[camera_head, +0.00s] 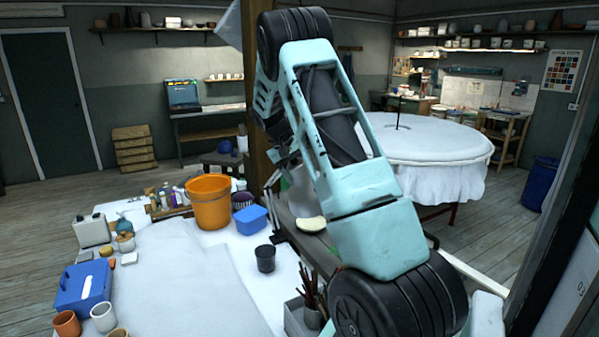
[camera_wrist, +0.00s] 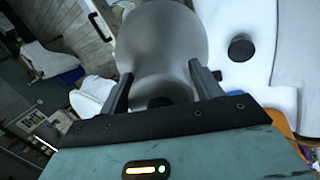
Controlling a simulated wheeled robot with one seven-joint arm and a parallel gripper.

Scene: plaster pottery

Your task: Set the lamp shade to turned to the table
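A smooth grey rounded form, which looks like the lamp shade (camera_wrist: 163,35), fills the upper middle of the wrist view. My gripper (camera_wrist: 160,72) has its two fingers wide apart, one on each side of the shade's narrower near end. I cannot tell whether the fingers touch it. In the head view my arm hides the gripper and most of the lamp. A pale grey part behind the arm seems to be the shade (camera_head: 299,190), beside a thin dark lamp arm (camera_head: 271,186). Which way the shade's opening faces is hard to tell.
A white-covered table (camera_head: 180,285) holds a black cup (camera_head: 265,258), a blue box (camera_head: 250,220), an orange bucket (camera_head: 209,202) and a brush holder (camera_head: 312,316). The cup also shows in the wrist view (camera_wrist: 241,47). A wooden post (camera_head: 258,150) stands behind my arm. The table's middle is bare.

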